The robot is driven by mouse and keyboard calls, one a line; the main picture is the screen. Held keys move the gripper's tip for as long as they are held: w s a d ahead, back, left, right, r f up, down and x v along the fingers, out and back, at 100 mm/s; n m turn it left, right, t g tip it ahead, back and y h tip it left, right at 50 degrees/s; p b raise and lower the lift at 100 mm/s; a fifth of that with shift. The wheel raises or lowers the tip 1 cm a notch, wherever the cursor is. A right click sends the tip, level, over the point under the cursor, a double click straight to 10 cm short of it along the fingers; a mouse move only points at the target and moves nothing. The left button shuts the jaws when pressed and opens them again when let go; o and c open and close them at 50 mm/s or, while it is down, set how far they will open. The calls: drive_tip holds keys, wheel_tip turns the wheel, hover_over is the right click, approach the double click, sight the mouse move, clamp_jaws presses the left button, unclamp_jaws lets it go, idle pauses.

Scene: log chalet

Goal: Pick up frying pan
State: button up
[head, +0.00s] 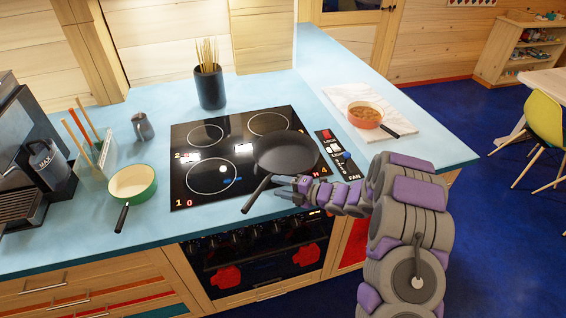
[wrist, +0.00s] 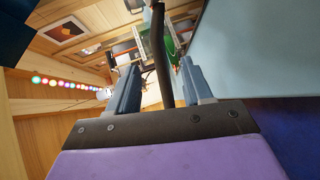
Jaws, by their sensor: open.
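The dark frying pan (head: 285,150) sits at the right front of the black cooktop, its handle pointing toward the counter's front edge. My gripper (head: 279,187) is beside the handle, just in front of the pan body. In the wrist view, my gripper (wrist: 158,72) is open, with a dark bar, seemingly the pan handle (wrist: 162,50), between its two blue-grey fingers. The bar is nearer the right finger, with a clear gap to the left one. The pan body is not clearly visible in the wrist view.
The cooktop (head: 185,135) is set in a light blue counter (head: 300,85). A dark utensil holder (head: 211,90) stands behind. Oven-front cabinets (head: 90,295) lie below the counter edge.

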sight(265, 184)
drive_tip(key=shift+w+b+x, duration=0.2)
drive_tip(key=shift+b+x, duration=0.5)
drive_tip(key=shift+x, duration=2.55)
drive_tip(key=shift+d, duration=0.1)
drive_tip(key=shift+f, duration=0.1)
clamp_jaws()
drive_tip(key=shift+s, duration=0.1)
